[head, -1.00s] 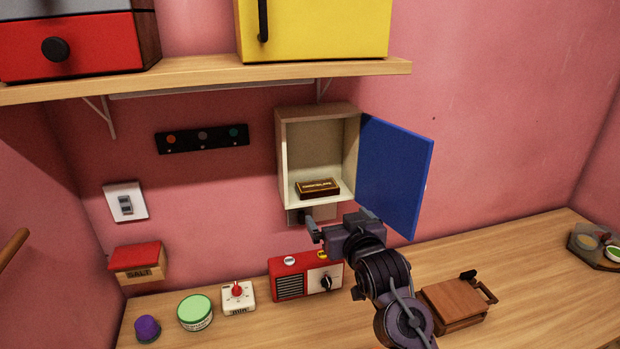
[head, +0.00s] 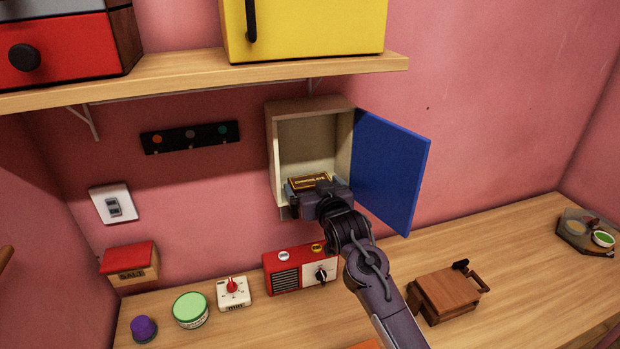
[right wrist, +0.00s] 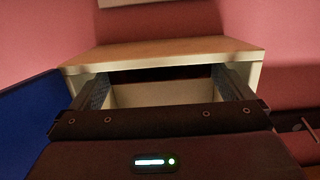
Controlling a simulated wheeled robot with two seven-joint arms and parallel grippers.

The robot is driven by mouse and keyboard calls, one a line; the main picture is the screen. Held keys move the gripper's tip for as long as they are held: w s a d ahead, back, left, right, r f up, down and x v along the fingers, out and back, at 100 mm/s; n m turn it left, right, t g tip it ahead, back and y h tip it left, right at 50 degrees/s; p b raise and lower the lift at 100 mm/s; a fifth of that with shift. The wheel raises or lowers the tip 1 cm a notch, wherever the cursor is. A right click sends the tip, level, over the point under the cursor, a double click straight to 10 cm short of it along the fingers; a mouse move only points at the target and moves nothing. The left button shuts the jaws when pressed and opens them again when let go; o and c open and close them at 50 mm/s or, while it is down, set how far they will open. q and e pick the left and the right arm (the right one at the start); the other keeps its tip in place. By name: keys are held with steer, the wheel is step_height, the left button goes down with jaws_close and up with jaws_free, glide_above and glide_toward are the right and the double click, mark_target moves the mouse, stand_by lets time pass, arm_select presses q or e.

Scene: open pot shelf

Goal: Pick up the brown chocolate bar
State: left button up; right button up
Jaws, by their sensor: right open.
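The brown chocolate bar (head: 309,181), dark with gold trim and lettering, lies on the floor of the open wall cabinet (head: 272,150). My right gripper (head: 315,186) is at the cabinet opening, open, with its fingers spread just in front of or around the bar. The gripper body hides the bar's lower front, and I cannot tell whether a finger touches it. In the right wrist view, a dark band (right wrist: 165,73) between the two fingers is probably the bar. My left gripper is not in view.
The cabinet's blue door (head: 391,172) stands open to the right, close to my right arm. The wooden shelf (head: 200,78) runs above.

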steer(key=shift+w+a+f, duration=0.1)
steer(key=shift+w, duration=0.3)
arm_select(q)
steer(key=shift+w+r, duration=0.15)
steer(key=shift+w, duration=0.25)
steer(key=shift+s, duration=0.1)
arm_select(e)
steer(key=shift+c, duration=0.9)
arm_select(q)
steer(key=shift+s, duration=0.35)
arm_select(e)
steer(key=c, duration=0.6)
